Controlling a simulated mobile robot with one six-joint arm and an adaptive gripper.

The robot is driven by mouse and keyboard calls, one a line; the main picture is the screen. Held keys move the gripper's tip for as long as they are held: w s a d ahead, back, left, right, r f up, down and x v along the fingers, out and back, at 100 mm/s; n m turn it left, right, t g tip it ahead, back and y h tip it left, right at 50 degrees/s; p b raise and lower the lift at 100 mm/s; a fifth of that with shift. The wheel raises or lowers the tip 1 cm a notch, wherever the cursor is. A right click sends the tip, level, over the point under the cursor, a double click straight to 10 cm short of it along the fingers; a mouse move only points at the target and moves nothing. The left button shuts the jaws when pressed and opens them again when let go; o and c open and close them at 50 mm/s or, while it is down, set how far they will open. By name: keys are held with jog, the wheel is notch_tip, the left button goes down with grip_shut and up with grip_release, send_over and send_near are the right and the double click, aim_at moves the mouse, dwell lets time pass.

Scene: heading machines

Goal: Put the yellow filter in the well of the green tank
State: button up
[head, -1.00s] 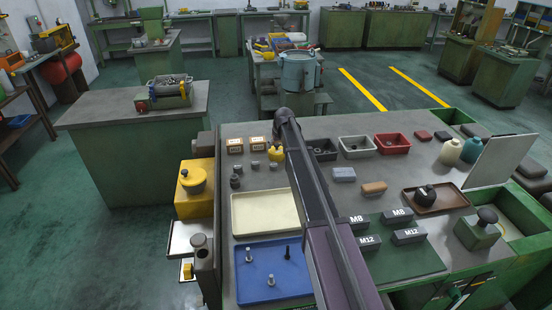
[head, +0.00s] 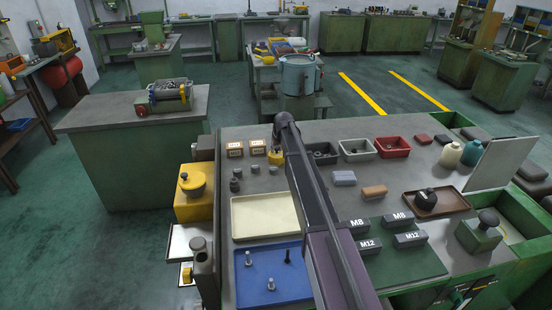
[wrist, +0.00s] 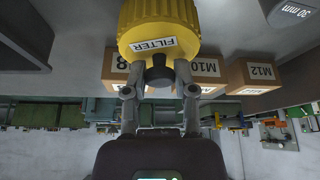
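The yellow filter (wrist: 160,20) is a ribbed cylinder with a white FILTER label and a dark knob. In the head view the filter (head: 276,155) stands on the grey bench near its back edge, partly hidden by my arm. My gripper (wrist: 156,78) is open, with one finger on each side of the knob; I see gaps between fingers and knob. I cannot tell for sure which thing is the green tank. A round blue-green vessel (head: 298,75) stands behind the bench, and a green open-topped trough (head: 524,214) is at the bench's right end.
Cardboard boxes (wrist: 249,77) marked with M sizes stand close behind the filter. On the bench are a cream tray (head: 264,215), a blue tray (head: 268,290), small bins (head: 357,148) and a green block with a black knob (head: 480,234).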

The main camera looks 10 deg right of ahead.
jog(key=shift+r, duration=0.1)
grip_shut()
notch_tip(320, 180, up, 3)
jog(key=p, duration=0.2)
jog(key=shift+f+p, duration=0.2)
jog(key=shift+p, duration=0.2)
jog(key=s+d+r+p, duration=0.1)
jog(key=s+d, duration=0.2)
jog(key=s, duration=0.4)
jog(key=s+d+r+p, duration=0.1)
jog(key=s+d, duration=0.3)
jog(key=s, duration=0.3)
jog(key=shift+s, duration=0.15)
jog(key=shift+r, duration=0.15)
notch_tip(320, 180, up, 6)
jog(key=p, duration=0.6)
jog(key=shift+f, duration=0.25)
